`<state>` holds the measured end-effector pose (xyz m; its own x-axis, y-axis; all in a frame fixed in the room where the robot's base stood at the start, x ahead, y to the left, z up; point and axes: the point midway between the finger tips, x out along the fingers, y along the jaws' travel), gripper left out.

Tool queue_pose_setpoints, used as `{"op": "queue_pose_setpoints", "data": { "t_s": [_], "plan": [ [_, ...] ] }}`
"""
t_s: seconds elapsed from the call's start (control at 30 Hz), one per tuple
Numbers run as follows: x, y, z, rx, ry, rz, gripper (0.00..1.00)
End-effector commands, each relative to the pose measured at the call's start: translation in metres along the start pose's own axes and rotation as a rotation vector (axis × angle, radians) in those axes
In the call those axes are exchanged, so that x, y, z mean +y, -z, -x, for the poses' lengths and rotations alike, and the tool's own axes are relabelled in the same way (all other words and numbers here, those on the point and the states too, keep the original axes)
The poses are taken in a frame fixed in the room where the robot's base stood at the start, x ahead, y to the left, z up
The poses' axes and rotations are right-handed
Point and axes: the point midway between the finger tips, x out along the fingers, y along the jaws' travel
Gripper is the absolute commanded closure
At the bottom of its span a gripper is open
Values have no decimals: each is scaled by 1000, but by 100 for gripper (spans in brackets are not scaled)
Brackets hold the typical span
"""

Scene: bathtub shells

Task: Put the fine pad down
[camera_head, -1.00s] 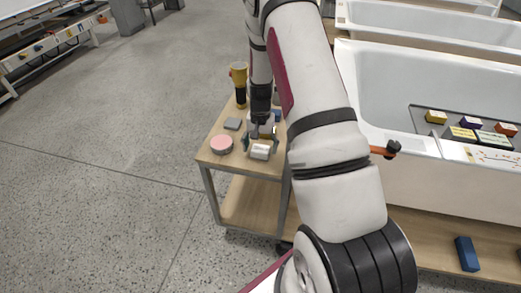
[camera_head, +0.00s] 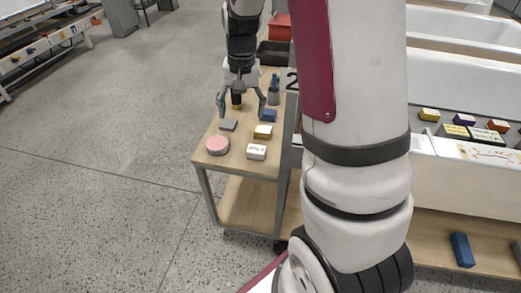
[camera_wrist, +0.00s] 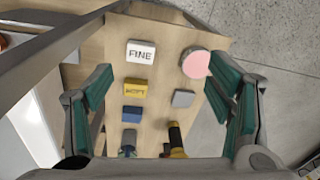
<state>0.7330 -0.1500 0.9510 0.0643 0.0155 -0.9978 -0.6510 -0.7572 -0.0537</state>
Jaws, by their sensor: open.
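The fine pad, a white block marked FINE (camera_wrist: 140,52), lies flat on the wooden top of a small cart; it also shows near the cart's front in the head view (camera_head: 256,152). My gripper (camera_head: 241,113) is open and empty above the cart top, farther back than the pad and apart from it. In the wrist view, its teal-lined fingers (camera_wrist: 160,82) stand wide apart, with the fine pad beyond them. Nothing hides the pad.
A yellow block (camera_head: 262,131), a blue block (camera_head: 269,116), a grey block (camera_head: 228,125) and a pink disc (camera_head: 217,145) share the cart top (camera_head: 238,163). Bathtub shells (camera_head: 460,75) are at right; open floor (camera_head: 110,130) is at left.

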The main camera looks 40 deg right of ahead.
Motion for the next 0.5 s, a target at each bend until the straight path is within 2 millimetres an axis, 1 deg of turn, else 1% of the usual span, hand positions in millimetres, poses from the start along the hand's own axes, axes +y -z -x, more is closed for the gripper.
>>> {"op": "queue_pose_setpoints", "data": {
  "t_s": [0.03, 0.1, 0.17, 0.2, 0.27, 0.3, 0.37, 0.4, 0.47, 0.5],
  "plan": [
    [-6, -17, 23, 15, 14, 43, 26],
    [-10, -40, 48, 26, 26, 103, 26],
    [-12, -62, 67, 34, 34, 154, 26],
    [-13, -76, 79, 41, 40, 187, 26],
    [-13, -98, 94, 51, 47, 238, 26],
    [-11, -112, 104, 59, 52, 272, 26],
    [-8, -135, 117, 70, 56, 324, 26],
    [-6, -149, 124, 80, 60, 357, 26],
    [-1, -171, 134, 91, 63, 408, 26],
    [3, -186, 139, 100, 65, 440, 26]
  ]
}}
